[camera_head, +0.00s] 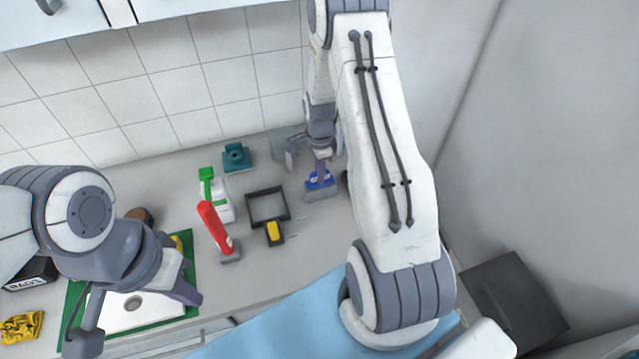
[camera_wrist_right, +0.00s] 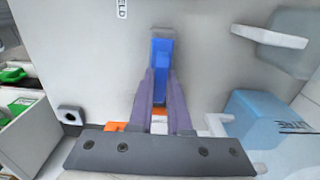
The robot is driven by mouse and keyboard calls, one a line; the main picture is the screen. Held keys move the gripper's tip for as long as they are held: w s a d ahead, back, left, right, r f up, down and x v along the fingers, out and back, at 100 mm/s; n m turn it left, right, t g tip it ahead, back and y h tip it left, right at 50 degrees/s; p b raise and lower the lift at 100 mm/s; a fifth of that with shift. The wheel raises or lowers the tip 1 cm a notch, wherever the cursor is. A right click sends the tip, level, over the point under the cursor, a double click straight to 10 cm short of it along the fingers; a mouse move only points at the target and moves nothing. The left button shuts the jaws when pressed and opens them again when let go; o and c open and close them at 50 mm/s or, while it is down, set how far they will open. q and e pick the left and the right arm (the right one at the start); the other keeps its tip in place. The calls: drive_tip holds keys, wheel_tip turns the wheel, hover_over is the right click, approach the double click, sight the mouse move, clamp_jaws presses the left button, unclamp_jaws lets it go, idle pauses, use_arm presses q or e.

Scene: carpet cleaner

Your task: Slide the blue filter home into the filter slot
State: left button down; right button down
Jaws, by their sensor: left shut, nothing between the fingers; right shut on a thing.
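In the right wrist view, my right gripper (camera_wrist_right: 160,77) is shut on the blue filter (camera_wrist_right: 161,55), a narrow blue block between its purple fingertips. The filter's far end is over a pale grey surface. I cannot tell whether it touches the surface or sits in an opening, and the filter slot is not clear. In the head view, my right gripper (camera_head: 320,163) reaches down at the back of the counter, just above a blue and grey object (camera_head: 320,186) with white lettering. My left gripper (camera_head: 187,293) is shut and empty at the lower left, over the sink area.
A green and white bottle (camera_head: 217,200), a red-handled tool (camera_head: 216,230), a black frame (camera_head: 267,206) and a teal item (camera_head: 236,158) stand on the counter (camera_head: 285,270). In the wrist view, a blue box (camera_wrist_right: 265,120) stands at the right and orange parts (camera_wrist_right: 113,127) lie below.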

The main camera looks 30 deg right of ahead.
drive_tip(key=shift+r, duration=0.2)
drive_tip(key=shift+r+p, duration=2.25)
drive_tip(key=shift+r, duration=0.6)
